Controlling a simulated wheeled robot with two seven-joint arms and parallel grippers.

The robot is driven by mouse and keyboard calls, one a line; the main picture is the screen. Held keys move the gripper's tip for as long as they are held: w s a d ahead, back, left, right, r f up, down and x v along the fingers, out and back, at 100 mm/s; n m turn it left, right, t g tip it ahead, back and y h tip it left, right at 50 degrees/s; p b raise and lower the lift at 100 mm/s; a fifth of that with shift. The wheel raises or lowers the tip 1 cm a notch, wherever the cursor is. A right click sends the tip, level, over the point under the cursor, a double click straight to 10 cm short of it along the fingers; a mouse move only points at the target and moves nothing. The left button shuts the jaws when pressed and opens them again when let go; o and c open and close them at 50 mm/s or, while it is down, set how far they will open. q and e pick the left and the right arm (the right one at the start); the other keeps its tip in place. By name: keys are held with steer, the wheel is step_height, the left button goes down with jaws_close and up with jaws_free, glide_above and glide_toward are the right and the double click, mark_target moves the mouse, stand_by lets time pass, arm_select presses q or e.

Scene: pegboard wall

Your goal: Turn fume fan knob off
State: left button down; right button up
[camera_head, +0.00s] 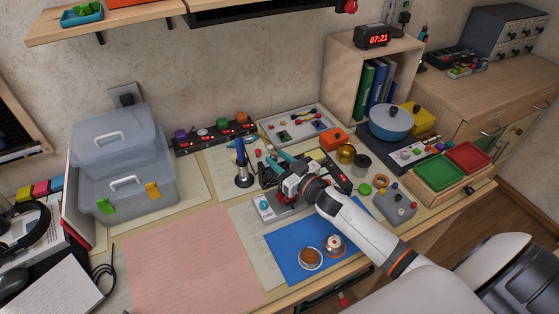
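My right gripper (278,172) reaches in from the lower right to the middle of the desk, its fingers pointing left and away. Dark cables and teal pieces crowd its fingertips, so its opening is unclear. A small grey box with a round teal dial (265,206) and a red part lies just below the gripper, partly covered by it. A grey control box with several knobs (397,204) stands to the right of my forearm. I cannot tell which knob belongs to the fume fan. My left gripper is not in view.
A soldering iron in its stand (242,174) stands left of the gripper. A blue mat (284,247) with two round containers lies in front. A grey toolbox (123,175) is at left, a power strip (214,137) at the wall. Green and red trays (437,174) are at right.

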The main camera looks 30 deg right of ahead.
steer(key=shift+o, duration=0.4)
steer(key=shift+f, duration=0.1)
steer(key=shift+s, duration=0.1)
steer(key=shift+s, duration=0.25)
steer(key=b+v, duration=0.1)
steer(key=v, duration=1)
steer(key=shift+s+d, duration=0.1)
steer(key=shift+s, duration=0.15)
